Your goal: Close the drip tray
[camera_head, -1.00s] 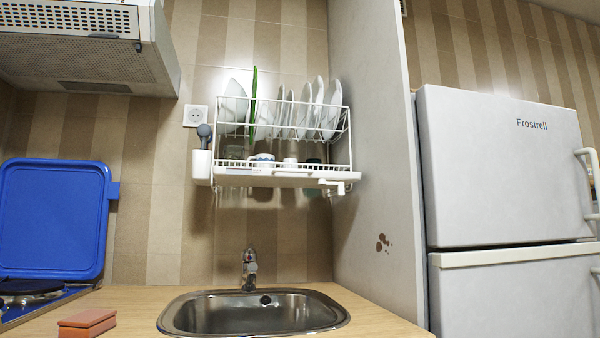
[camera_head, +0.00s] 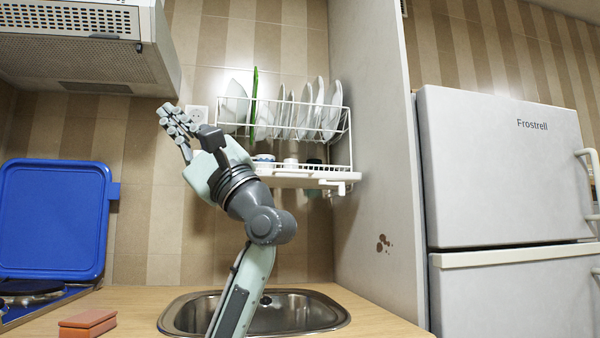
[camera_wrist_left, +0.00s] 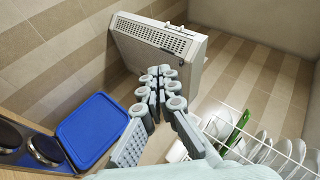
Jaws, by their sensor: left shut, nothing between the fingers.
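The white drip tray (camera_head: 312,181) sits under the lower shelf of the wall-mounted dish rack (camera_head: 345,128) in the head view. Its right part shows with a small white fitting at the right end; its left part is hidden behind my left arm. I cannot tell how far out it sits. My left gripper (camera_head: 176,120) is shut and empty, raised to the left of the rack, in front of the wall socket and apart from the tray. It also shows in the left wrist view (camera_wrist_left: 160,86), with the rack (camera_wrist_left: 215,125) at the lower right. My right gripper is not in view.
Plates (camera_head: 316,105) stand in the rack, with cups below. A range hood (camera_head: 85,50) hangs at the upper left. The blue hob lid (camera_head: 52,220) stands upright. The sink (camera_head: 300,312) is below, a side panel (camera_head: 375,160) closes off the right, and a fridge (camera_head: 500,170) stands beyond.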

